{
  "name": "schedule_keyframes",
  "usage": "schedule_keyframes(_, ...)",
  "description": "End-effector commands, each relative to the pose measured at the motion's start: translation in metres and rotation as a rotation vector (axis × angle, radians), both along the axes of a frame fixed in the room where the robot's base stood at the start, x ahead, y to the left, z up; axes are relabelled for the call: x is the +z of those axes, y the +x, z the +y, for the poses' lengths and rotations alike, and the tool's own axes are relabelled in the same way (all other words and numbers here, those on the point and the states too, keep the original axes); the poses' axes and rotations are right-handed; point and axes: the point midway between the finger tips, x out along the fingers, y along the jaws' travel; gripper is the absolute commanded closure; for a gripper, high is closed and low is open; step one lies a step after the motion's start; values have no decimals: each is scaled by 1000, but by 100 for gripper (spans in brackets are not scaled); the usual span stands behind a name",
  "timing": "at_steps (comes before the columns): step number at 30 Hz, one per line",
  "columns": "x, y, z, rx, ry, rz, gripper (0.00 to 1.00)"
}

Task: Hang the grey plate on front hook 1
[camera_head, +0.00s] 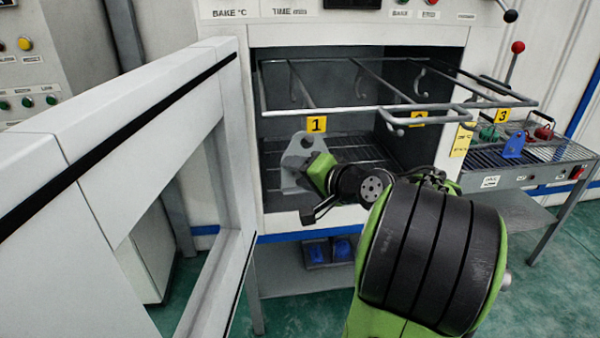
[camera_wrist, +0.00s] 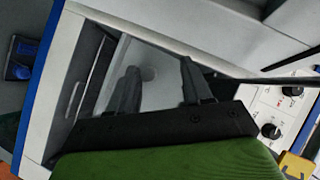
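The grey plate (camera_head: 291,172) is upright in front of the oven opening, just below the yellow label 1 (camera_head: 316,124). A hole shows near its top. Front hook 1 is not clearly visible near the label; I cannot tell whether it passes through the hole. My gripper (camera_head: 313,172) is close against the plate's right side and hides part of it. In the wrist view my gripper (camera_wrist: 160,75) has its two dark fingers visibly apart, with a grey surface, apparently the plate (camera_wrist: 158,88), between or behind them. Finger contact with the plate cannot be made out.
The wire rack (camera_head: 350,108) with several hooks sticks out of the oven (camera_head: 258,190). Label 2 (camera_head: 418,118) and label 3 (camera_head: 502,115) are to the right. The open oven door (camera_head: 120,110) blocks the left. A roller table (camera_head: 545,160) with parts stands right.

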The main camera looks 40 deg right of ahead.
Motion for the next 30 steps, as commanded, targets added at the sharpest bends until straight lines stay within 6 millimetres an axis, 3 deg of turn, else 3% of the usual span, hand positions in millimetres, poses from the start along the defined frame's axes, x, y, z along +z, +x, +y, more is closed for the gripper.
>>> schedule_keyframes(10, 1, -8, -1, -4, 4, 4, 52)
schedule_keyframes(14, 11, -35, 0, -7, 2, 3, 52)
schedule_keyframes(21, 33, -101, 3, -7, 1, 1, 52)
schedule_keyframes(30, 44, -119, 3, -2, 11, 7, 52)
